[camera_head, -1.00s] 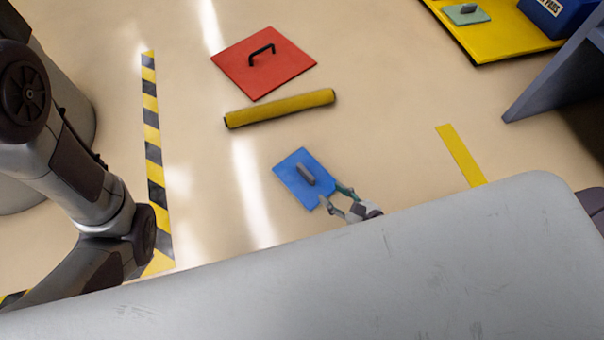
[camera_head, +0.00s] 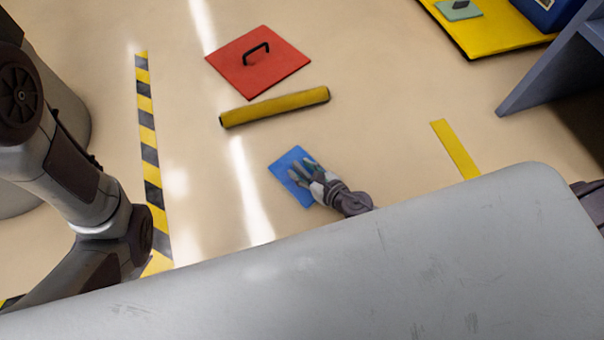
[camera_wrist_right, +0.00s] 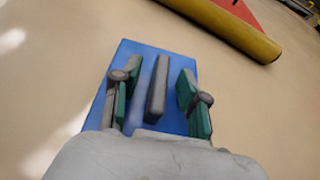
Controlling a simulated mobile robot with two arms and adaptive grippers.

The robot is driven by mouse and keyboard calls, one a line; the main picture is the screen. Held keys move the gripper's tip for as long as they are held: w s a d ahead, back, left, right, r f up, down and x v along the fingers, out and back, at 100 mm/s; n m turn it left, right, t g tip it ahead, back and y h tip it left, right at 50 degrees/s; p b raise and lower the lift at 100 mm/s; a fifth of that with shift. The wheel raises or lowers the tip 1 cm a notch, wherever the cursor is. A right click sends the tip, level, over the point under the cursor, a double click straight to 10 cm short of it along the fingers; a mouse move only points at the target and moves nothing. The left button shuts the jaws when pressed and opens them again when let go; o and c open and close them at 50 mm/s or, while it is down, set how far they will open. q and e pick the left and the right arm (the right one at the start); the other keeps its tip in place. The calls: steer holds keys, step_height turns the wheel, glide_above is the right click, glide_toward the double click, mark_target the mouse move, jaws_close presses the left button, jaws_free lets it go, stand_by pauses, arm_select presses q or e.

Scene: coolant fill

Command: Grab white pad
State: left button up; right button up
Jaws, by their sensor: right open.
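No white pad shows in these views. A flat blue pad (camera_head: 282,168) with a grey bar handle lies on the floor near the middle of the head view. It also shows in the right wrist view (camera_wrist_right: 140,50), with its handle (camera_wrist_right: 157,88) between my fingers. My right gripper (camera_head: 302,167) is over the blue pad, and it is open in the right wrist view (camera_wrist_right: 159,82), with one green-lined finger on each side of the handle and gaps between. Whether the fingers touch the pad is unclear. My left arm shows at the left, but its gripper is not visible.
A yellow roll (camera_head: 275,106) and a red square plate (camera_head: 245,72) with a black handle lie beyond the blue pad. A small green pad (camera_head: 446,11) and a blue bin (camera_head: 550,10) are on a yellow mat (camera_head: 490,38) at the top right. Floor around the blue pad is clear.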

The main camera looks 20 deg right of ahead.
jaws_close()
stand_by(0.3)
